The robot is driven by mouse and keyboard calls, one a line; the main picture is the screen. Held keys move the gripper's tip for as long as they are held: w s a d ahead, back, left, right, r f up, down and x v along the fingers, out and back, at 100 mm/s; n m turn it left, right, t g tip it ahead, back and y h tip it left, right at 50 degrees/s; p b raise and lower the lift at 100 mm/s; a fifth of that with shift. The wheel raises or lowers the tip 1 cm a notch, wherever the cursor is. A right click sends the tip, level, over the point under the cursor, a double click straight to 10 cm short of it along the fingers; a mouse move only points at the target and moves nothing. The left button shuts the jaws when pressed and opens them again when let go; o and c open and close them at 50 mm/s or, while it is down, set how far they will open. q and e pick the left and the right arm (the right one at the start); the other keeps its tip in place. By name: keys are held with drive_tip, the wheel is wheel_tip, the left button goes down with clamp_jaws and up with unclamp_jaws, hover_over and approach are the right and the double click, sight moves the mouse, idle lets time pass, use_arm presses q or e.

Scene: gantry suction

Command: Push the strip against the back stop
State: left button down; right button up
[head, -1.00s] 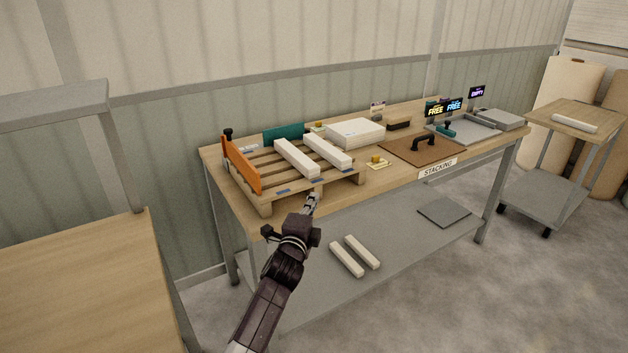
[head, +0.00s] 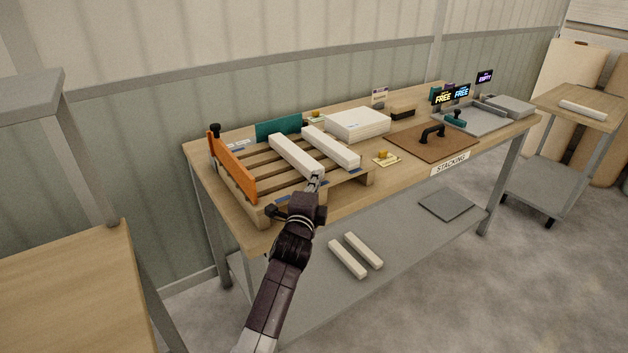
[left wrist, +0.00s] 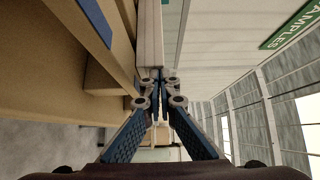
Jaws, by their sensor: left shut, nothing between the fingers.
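Two white strips lie side by side on a slatted wooden pallet (head: 262,211) on the workbench. The left strip (head: 294,154) and the right strip (head: 331,147) run from front to back. A teal back stop (head: 279,128) stands upright behind them. My left gripper (head: 317,175) is shut and empty, with its fingertips at the front end of the left strip. In the left wrist view my left gripper (left wrist: 156,104) points along a pale strip (left wrist: 150,35) straight ahead; whether it touches the strip is unclear. My right gripper is not in view.
An orange side board (head: 232,166) stands along the pallet's left edge. Two strips lie on the lower shelf.

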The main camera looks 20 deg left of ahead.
sight(308, 170)
use_arm(q)
drive_tip(key=shift+w+d, duration=0.15)
drive_tip(key=shift+d, duration=0.15)
drive_tip(key=shift+r, duration=0.1)
drive_tip(key=w+a, duration=0.2)
drive_tip(key=a, duration=0.1)
drive_tip(key=shift+w+a, duration=0.15)
drive_tip(key=shift+w, duration=0.05)
drive_tip(key=shift+w+a, duration=0.2)
drive_tip(key=shift+a, duration=0.05)
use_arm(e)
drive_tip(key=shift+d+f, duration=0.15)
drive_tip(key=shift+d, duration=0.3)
